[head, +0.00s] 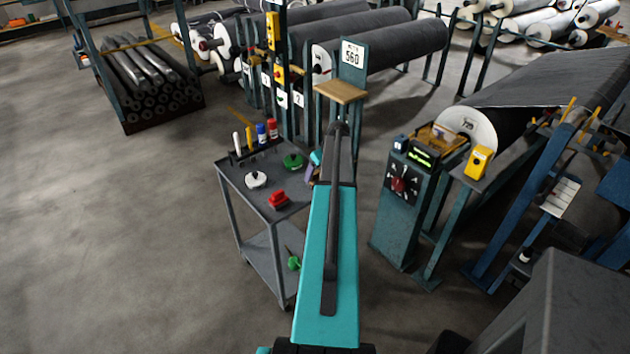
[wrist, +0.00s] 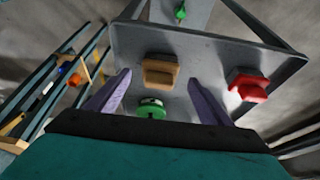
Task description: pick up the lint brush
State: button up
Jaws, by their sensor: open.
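A tan, wood-coloured block with a darker underside, which looks like the lint brush (wrist: 160,72), is on the top of the grey cart (wrist: 210,110). My gripper (wrist: 158,80) is open, with purple fingers pointing at the cart top. In the wrist view the block appears between the fingertips, and I see no contact. Only a bit of one purple finger shows in the head view beside my arm.
A green disc (head: 293,161) and a white disc (head: 256,179) lie on the cart, with several upright coloured tools along its back edge. A control pedestal (head: 400,200) stands right of my arm. Rolls on racks are behind. The floor at left is clear.

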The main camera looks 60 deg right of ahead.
aim_at(317, 174)
jog(key=shift+f, duration=0.1)
jog(key=shift+w+p+x, duration=0.2)
jog(key=shift+p+x, duration=0.85)
jog(key=shift+x, duration=0.25)
jog(key=shift+p+x, duration=0.4)
jog(key=shift+x, duration=0.75)
jog(key=shift+d, duration=0.1)
jog(key=shift+s, duration=0.1)
jog(key=c, duration=1.2)
